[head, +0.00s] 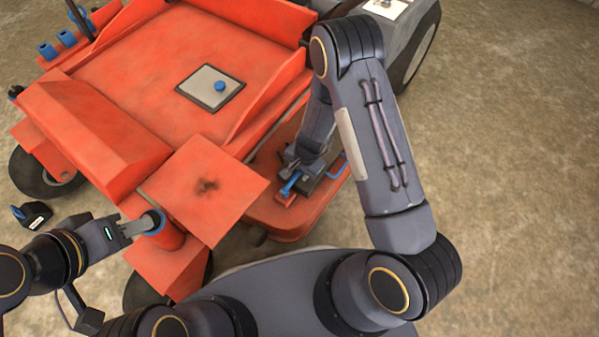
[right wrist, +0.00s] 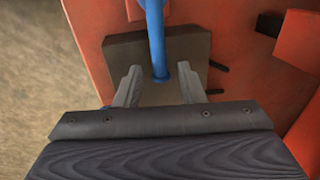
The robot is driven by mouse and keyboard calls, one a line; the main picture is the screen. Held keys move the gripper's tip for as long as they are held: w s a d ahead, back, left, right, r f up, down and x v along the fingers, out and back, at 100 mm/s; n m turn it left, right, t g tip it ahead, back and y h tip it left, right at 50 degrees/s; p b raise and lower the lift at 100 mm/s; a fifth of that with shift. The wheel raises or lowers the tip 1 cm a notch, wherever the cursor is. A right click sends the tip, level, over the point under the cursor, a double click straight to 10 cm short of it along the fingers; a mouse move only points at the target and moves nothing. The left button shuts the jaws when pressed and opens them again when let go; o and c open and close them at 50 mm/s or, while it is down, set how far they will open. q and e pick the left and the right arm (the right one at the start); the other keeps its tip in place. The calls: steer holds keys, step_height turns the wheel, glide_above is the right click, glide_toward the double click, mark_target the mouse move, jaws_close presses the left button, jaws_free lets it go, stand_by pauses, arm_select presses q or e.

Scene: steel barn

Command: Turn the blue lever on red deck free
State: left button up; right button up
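The blue lever (head: 289,185) is on the low red deck (head: 283,217), mostly behind my right gripper in the head view. In the right wrist view the blue lever (right wrist: 156,40) rises as a rod from a grey-brown plate (right wrist: 118,52). My right gripper (head: 300,168) is at the lever. Its fingers (right wrist: 162,80) are apart, one on each side of the rod, with visible gaps. My left gripper (head: 143,226) is beside a red post with a blue collar (head: 155,221); whether it touches or is shut on it I cannot tell.
The large red machine bed (head: 135,75) carries a grey plate with a blue knob (head: 220,86). A raised red panel (head: 203,185) stands between my two grippers. A small black and blue part (head: 32,215) lies at the left. The concrete floor (head: 510,180) on the right is clear.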

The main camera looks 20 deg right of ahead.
steer(key=shift+f, duration=0.2)
steer(key=shift+c, duration=0.4)
jaws_close()
steer(key=shift+w+a, duration=0.15)
steer(key=shift+w+a+n+p, duration=0.3)
steer(key=shift+w+n+p, duration=0.1)
steer(key=shift+n, duration=0.6)
steer(key=shift+w+a+n+g, duration=0.3)
steer(key=shift+w+a+n, duration=0.1)
steer(key=shift+n, duration=0.5)
steer(key=a+n, duration=0.1)
steer(key=n, duration=0.1)
steer(key=w+a+n, duration=0.1)
steer(key=n, duration=0.1)
steer(key=shift+a+g+y, duration=0.2)
steer(key=shift+g+y, duration=0.2)
steer(key=shift+w+a+n+g+b, duration=0.15)
steer(key=shift+a+n+b, duration=0.35)
steer(key=shift+n, duration=0.55)
steer(key=shift+a+n+g+b, duration=0.15)
steer(key=shift+a+n+g, duration=0.1)
steer(key=shift+a+n, duration=0.6)
steer(key=shift+d+n, duration=0.15)
steer(key=shift+n, duration=0.15)
